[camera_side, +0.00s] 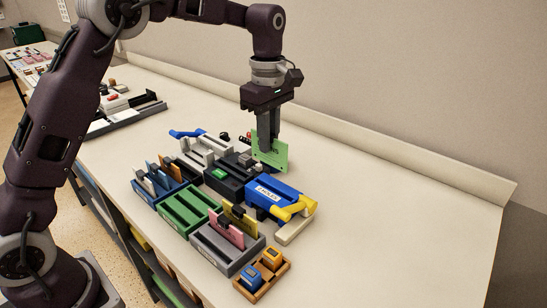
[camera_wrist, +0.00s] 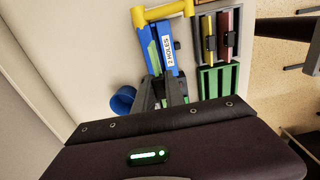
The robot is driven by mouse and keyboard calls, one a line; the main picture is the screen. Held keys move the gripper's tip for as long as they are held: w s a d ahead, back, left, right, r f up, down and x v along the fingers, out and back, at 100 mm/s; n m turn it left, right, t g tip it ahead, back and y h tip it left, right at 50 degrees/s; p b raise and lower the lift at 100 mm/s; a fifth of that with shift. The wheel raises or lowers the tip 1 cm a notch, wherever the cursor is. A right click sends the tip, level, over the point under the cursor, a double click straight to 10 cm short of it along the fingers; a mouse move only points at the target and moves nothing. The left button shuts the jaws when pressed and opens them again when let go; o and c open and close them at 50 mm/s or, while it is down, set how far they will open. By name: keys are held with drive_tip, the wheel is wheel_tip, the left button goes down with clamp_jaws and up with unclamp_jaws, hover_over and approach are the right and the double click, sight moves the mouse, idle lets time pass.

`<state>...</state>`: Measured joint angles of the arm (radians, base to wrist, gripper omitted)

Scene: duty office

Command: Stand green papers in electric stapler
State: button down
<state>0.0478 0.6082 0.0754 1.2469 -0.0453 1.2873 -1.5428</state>
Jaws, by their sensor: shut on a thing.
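The green papers (camera_side: 272,153) are an upright sheet or thin stack in the side view. My gripper (camera_side: 268,138) is shut on their upper part and points down. The papers are just behind and right of a dark grey machine (camera_side: 238,185) with a bright green patch, which looks like the electric stapler. Whether their lower edge touches anything is hidden.
A blue hole punch (camera_side: 268,188) with a yellow handle stands in front of the papers. A green tray (camera_side: 187,209), a grey tray (camera_side: 218,250) with pink and yellow papers, and a white machine (camera_side: 195,148) crowd the left. The table's right side is clear.

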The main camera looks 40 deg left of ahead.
drive_tip(key=a+f, duration=0.1)
drive_tip(key=a, duration=1.2)
drive_tip(key=shift+s+d+f, duration=0.1)
drive_tip(key=shift+s+f, duration=0.05)
drive_tip(key=shift+f, duration=2.05)
drive_tip(key=shift+s+f, duration=0.1)
drive_tip(key=shift+f, duration=2.1)
drive_tip(key=c, duration=1.3)
unclamp_jaws()
wheel_tip(320, 180, up, 9)
drive_tip(key=shift+r, duration=0.1)
